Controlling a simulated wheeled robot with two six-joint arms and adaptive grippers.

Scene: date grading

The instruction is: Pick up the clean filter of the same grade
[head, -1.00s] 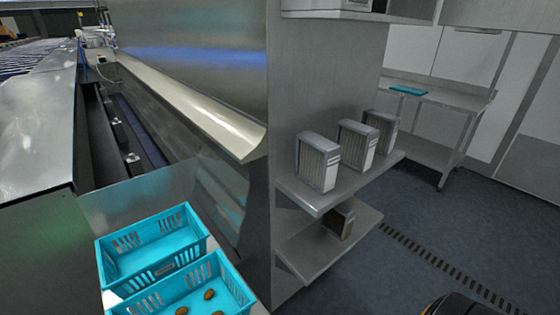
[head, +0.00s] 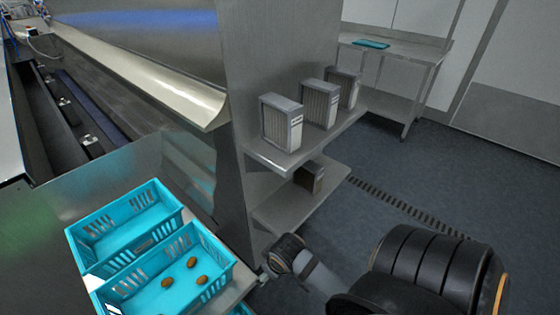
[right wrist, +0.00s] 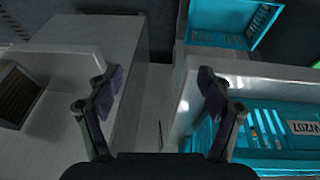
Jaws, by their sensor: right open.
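Several pleated filters in grey frames stand upright in a row on the upper shelf in the head view: a near one (head: 281,122), a middle one (head: 319,105) and a far one (head: 343,90). A darker, brownish filter (head: 309,176) stands on the lower shelf (head: 300,200). The grade labels are too small to read. In the right wrist view my right gripper (right wrist: 160,88) is open and empty, with a gap between a pale shelf and blue crates below it. A dark pleated filter (right wrist: 18,92) shows at that view's left edge. My left gripper is not in view.
Blue crates (head: 130,222) stand at the lower left, the nearer one (head: 222,275) holding a few dates. A metal wall panel rises behind the shelves. A steel table (head: 400,52) with a teal tray (head: 370,43) stands at the back. The floor (head: 430,180) on the right is clear.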

